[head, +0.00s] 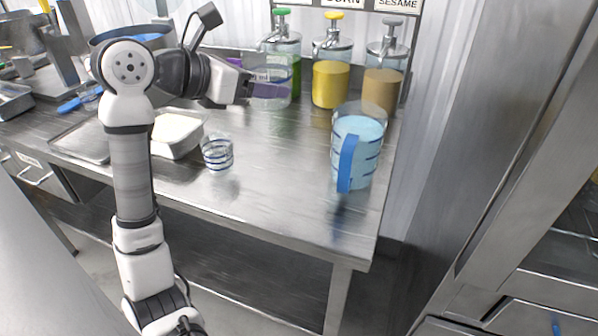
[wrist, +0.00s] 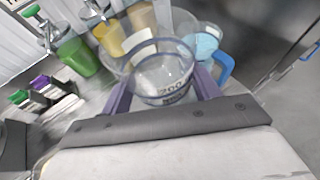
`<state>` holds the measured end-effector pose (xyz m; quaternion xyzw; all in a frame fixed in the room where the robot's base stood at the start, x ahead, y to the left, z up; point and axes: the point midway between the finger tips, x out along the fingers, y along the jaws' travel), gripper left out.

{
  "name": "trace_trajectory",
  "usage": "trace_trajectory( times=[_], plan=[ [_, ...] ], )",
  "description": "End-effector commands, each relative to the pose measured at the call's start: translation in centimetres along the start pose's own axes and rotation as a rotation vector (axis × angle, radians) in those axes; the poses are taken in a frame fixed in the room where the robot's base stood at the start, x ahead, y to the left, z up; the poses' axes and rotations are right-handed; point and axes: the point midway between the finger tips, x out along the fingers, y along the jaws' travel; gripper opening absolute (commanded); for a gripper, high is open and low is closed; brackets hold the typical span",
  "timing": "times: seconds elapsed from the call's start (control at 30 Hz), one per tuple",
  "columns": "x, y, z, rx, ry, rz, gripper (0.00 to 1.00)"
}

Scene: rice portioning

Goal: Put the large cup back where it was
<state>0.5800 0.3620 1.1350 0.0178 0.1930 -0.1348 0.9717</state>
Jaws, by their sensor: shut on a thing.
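The large cup (head: 271,99) is clear with dark measuring marks. My gripper (head: 268,90) is shut on it, with purple fingers on either side of its wall. In the wrist view the cup (wrist: 165,80) stands between the fingers, its open rim showing and a "200" mark on it. It looks empty. In the head view it overlaps the green-topped pump bottle at the back of the table. I cannot tell whether its base touches the table. A smaller clear cup (head: 217,155) with blue bands stands on the table, nearer the front.
Green (head: 283,45), yellow (head: 331,75) and tan (head: 382,80) pump bottles line the back. A blue-filled pitcher (head: 372,150) with a blue handle stands at the right. The steel table (head: 275,170) is clear between small cup and pitcher.

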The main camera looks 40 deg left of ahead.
Motion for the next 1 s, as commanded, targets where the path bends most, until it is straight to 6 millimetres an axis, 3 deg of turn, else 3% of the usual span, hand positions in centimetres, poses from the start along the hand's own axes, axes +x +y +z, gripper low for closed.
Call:
trace_trajectory(
  times=[0.1, 0.23, 0.8, 1.0],
  plan=[
    [-0.5, -0.1, 0.5, 0.002, 0.0, -0.005, 0.29],
    [-0.1, 0.0, -0.6, -0.002, 0.0, -0.008, 0.29],
    [4.6, 0.2, -12.1, -0.003, -0.001, -0.007, 0.29],
    [5.5, 0.2, -14.1, 0.001, 0.0, -0.006, 0.29]
  ],
)
